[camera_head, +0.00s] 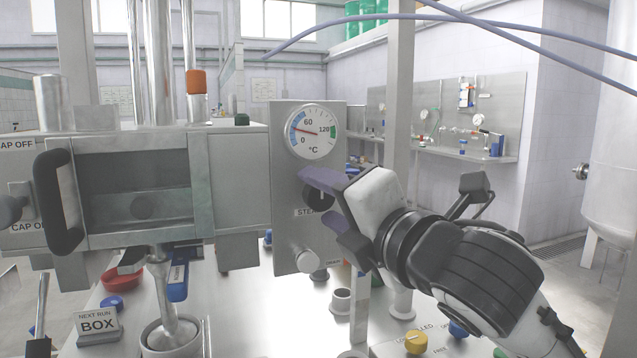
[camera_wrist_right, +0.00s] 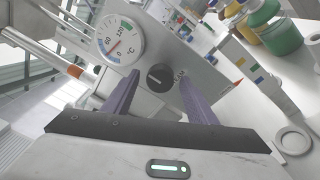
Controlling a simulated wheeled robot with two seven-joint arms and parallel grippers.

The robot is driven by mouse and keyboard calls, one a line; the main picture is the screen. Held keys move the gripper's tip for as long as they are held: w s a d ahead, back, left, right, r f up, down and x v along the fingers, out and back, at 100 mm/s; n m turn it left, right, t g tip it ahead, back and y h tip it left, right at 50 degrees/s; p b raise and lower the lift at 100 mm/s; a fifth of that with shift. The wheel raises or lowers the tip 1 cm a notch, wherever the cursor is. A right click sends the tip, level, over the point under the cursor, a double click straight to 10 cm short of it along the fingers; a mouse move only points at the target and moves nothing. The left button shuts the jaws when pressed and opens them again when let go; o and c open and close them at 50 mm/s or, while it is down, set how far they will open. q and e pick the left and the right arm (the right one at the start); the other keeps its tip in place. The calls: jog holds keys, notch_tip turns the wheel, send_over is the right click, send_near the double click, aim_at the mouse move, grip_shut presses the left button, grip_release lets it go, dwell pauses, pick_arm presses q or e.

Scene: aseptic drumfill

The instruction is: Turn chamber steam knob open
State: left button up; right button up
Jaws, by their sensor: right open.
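The steam knob (camera_head: 318,200) is a dark round knob on a grey upright panel (camera_head: 292,250), above a label that begins "STEA". In the right wrist view the knob (camera_wrist_right: 159,77) shows as a black dial with a light pointer line. A temperature gauge (camera_head: 311,131) sits above it, its red needle in the low part of the scale. My right gripper (camera_head: 328,208) is open, its purple fingers on either side of the knob in the picture. In the right wrist view the fingers (camera_wrist_right: 155,98) look apart from the knob; contact cannot be told. My left gripper is not in view.
A steel chamber with a window and a black handle (camera_head: 60,200) stands left of the panel. Blue hoses hang overhead.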

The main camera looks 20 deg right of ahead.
jog(key=shift+w+a, duration=0.2)
jog(key=shift+w, duration=0.95)
jog(key=shift+c, duration=1.2)
jog(key=c, duration=0.8)
